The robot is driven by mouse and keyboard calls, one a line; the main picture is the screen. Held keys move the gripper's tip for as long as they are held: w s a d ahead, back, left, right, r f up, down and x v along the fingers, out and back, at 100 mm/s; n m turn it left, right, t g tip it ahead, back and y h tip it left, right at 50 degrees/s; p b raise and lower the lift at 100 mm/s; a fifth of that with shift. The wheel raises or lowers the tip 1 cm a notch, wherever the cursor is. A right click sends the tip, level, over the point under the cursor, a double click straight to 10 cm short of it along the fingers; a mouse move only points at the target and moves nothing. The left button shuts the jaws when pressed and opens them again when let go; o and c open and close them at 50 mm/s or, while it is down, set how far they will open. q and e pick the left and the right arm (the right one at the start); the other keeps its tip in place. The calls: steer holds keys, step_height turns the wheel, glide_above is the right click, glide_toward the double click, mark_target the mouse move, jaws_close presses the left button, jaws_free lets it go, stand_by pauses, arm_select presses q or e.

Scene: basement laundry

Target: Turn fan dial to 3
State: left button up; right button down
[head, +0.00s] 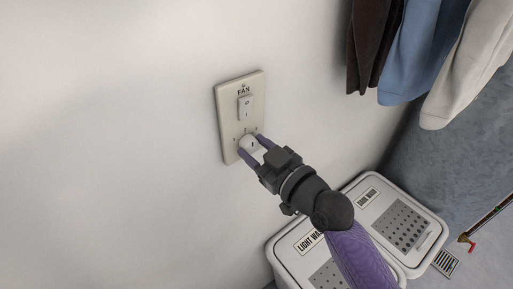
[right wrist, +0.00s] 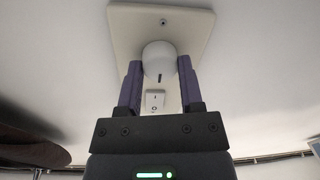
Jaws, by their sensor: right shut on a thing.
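The fan dial (head: 249,144) is a white round knob low on a cream wall plate (head: 229,112) marked "FAN". A white rocker switch (head: 245,107) sits above it on the same plate. My right gripper (head: 254,149) is shut on the dial, one purple finger on each side. In the right wrist view the dial (right wrist: 158,58) sits between the fingertips (right wrist: 158,72) and shows a dark pointer mark. The scale marks around the dial are too small to read, so its setting cannot be told. My left gripper is not in view.
Two white lidded hampers (head: 421,244) stand below at the right, one lid lettered "LIGHT". Brown, blue and pale garments (head: 420,50) hang at the upper right. The white wall left of the plate is bare.

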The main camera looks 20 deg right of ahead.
steer(key=shift+m, duration=0.3)
steer(key=shift+r+m+p, duration=0.1)
steer(key=shift+m+p, duration=0.75)
steer(key=shift+m, duration=0.05)
steer(key=m+p, duration=0.2)
steer(key=m, duration=0.3)
steer(key=shift+m+p, duration=0.4)
steer(key=shift+m, duration=0.5)
steer(key=shift+m+t, duration=0.3)
steer(key=shift+m, duration=0.3)
steer(key=shift+c, duration=1.2)
jaws_free()
